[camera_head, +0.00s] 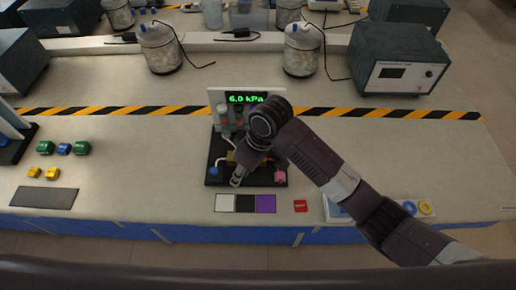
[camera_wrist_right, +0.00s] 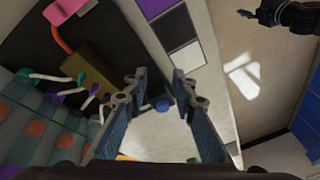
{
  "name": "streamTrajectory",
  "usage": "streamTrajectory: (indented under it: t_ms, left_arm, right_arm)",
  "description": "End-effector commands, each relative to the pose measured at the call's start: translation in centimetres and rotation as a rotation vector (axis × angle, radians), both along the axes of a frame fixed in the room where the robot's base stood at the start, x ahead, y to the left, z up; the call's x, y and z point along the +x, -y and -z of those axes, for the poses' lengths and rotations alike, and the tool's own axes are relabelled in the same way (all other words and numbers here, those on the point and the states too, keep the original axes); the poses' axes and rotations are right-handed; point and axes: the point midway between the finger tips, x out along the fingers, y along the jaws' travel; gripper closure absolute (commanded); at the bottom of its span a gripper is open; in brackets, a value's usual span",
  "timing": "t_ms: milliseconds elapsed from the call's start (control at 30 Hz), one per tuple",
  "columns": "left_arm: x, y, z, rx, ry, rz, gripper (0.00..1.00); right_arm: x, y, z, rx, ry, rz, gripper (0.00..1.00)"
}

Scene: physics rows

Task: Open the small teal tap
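The apparatus stands on a black base (camera_head: 212,157) mid-table. Its display (camera_head: 246,98) reads 6.0 kPa. In the right wrist view a brass-coloured block (camera_wrist_right: 94,74) carries small parts with white tubing. A small teal part (camera_wrist_right: 80,78) sits at its left side and looks like the teal tap; its setting cannot be read. My right gripper (camera_wrist_right: 161,84) is open and empty, pointing down over the base's front left, apart from the teal part. A blue knob (camera_wrist_right: 163,104) shows between its fingers.
A pink part (camera_head: 281,176) is on the base's right. Transparent teal-tinted vessels (camera_wrist_right: 40,125) stand beside the block. A dark jointed part (camera_wrist_right: 287,14), perhaps my left gripper, shows beyond the table edge.

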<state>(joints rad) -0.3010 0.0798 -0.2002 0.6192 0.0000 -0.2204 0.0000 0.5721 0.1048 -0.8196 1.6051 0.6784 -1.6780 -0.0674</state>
Motion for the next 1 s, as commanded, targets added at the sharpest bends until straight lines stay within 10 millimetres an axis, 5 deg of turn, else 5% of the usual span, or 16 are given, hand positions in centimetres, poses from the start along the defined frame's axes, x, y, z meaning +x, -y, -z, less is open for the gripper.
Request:
streamTrajectory:
  t_ms: [300,500,1000]
  left_arm:
    - [0.1,0.0,-0.1,0.000,0.001,0.000,0.60]
    - [0.1,0.0,-0.2,0.000,0.002,0.000,0.60]
    - [0.2,0.0,-1.7,-0.001,0.003,0.000,0.60]
  right_arm:
    - [7.3,3.2,-5.0,-0.233,0.003,-0.093,0.75]
    - [9.1,4.5,-6.6,-0.288,0.002,-0.088,0.75]
    - [9.1,4.5,-0.2,-0.289,0.001,-0.088,0.75]
